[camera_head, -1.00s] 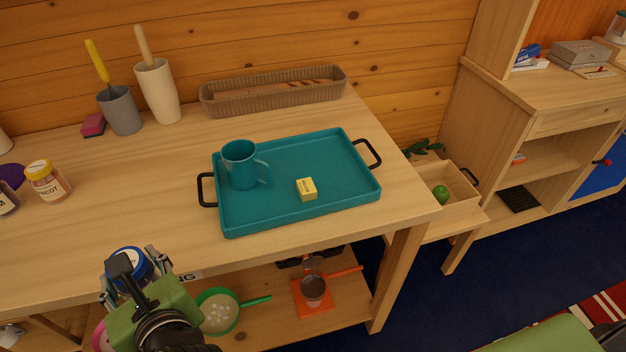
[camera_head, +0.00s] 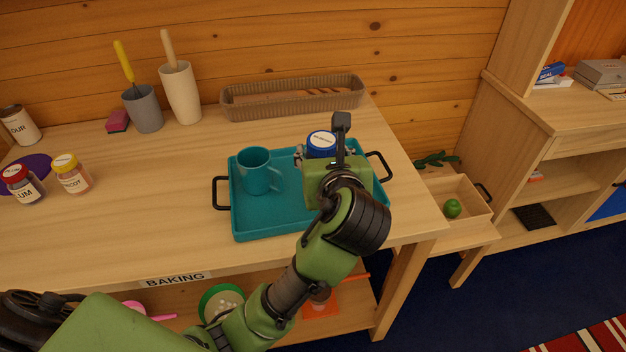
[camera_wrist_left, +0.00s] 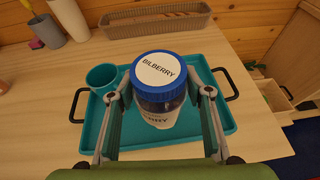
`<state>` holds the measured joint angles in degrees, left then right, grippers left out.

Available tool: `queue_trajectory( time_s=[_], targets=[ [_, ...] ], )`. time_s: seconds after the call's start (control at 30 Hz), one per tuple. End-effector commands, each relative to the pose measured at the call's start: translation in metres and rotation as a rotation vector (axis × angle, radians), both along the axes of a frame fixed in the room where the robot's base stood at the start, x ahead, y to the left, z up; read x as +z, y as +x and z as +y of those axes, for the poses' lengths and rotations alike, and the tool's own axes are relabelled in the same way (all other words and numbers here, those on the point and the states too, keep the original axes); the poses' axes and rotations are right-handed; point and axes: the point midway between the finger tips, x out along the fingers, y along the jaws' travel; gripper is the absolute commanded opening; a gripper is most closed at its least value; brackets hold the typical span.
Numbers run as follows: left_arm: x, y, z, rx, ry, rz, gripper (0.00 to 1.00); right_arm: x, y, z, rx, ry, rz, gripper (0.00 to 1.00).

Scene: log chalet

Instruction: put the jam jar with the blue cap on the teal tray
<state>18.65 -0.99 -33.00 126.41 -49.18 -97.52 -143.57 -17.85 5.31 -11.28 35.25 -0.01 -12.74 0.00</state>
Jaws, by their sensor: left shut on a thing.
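The jam jar with the blue cap (camera_head: 321,142) is labelled BILBERRY on its lid, and it also shows in the left wrist view (camera_wrist_left: 158,82). My left gripper (camera_head: 325,157) is shut on the jar, its fingers on either side of it in the left wrist view (camera_wrist_left: 160,98). The jar is upright over the right part of the teal tray (camera_head: 270,222); I cannot tell whether it touches the tray. My left arm hides part of the tray and the jar's lower body in the head view. My right gripper is not in view.
A teal mug (camera_head: 257,172) stands on the tray's left part. A basket (camera_head: 292,98) lies behind the tray. Jars with red (camera_head: 22,184) and yellow (camera_head: 72,174) caps stand at the left. The table between them and the tray is clear.

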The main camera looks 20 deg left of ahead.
Motion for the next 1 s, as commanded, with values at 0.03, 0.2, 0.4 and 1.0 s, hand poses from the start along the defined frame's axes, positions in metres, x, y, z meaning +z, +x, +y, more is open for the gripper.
queue_trajectory(
  time_s=[0.03,0.2,0.4,1.0],
  targets=[
    [0.011,0.01,0.0,0.0,-0.007,-0.001,0.12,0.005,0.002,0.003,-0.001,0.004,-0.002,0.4],
    [0.011,0.038,0.001,-0.004,-0.01,0.008,0.12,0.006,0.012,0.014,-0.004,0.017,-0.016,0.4],
    [-0.01,0.083,0.004,-0.006,-0.01,0.009,0.12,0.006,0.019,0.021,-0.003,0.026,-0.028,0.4],
    [-0.077,0.158,0.01,-0.007,-0.012,0.005,0.12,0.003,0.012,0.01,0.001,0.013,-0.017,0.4]
  ],
)
